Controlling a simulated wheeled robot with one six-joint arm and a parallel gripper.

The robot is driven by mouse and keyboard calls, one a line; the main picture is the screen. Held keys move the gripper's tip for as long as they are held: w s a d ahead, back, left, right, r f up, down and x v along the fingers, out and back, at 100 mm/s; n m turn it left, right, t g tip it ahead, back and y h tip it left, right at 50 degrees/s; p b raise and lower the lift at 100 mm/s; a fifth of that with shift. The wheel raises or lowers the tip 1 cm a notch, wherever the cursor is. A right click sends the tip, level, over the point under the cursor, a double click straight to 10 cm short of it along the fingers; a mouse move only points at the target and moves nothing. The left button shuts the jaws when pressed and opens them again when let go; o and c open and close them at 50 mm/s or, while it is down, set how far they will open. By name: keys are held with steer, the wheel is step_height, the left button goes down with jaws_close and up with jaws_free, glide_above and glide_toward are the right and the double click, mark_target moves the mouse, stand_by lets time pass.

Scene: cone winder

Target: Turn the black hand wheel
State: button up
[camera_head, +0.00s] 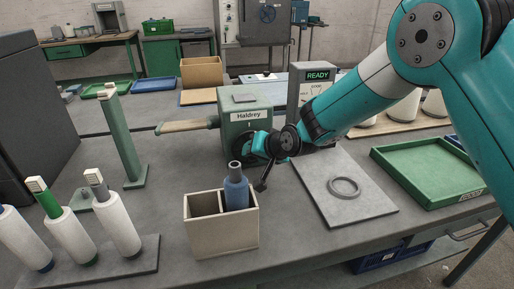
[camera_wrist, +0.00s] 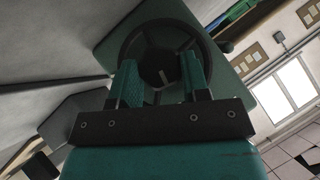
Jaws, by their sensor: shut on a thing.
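The black hand wheel (camera_wrist: 204,45) is on the face of a green machine, and it fills the upper middle of the wrist view. In the head view the green machine (camera_head: 246,131) bears a "Haldrey" label, and the wheel is mostly hidden behind my gripper (camera_head: 265,146). In the wrist view the two teal fingers of my gripper (camera_wrist: 160,75) reach to the wheel, one on each side of its middle. My gripper is shut on the wheel, though the exact contact is hard to see.
A beige box (camera_head: 222,232) with a blue bottle (camera_head: 236,192) stands close in front of the machine. A grey plate with a ring (camera_head: 344,187) and a green tray (camera_head: 430,172) lie to the right. White cones (camera_head: 119,222) stand at the front left.

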steer(key=shift+a+r+n+h, duration=0.1)
steer(key=shift+n+h, duration=0.4)
steer(key=shift+h, duration=0.4)
steer(key=o, duration=0.9)
steer(key=v, duration=1.7)
steer(key=shift+s+a+r+b, duration=0.1)
steer(key=shift+s+b, duration=0.2)
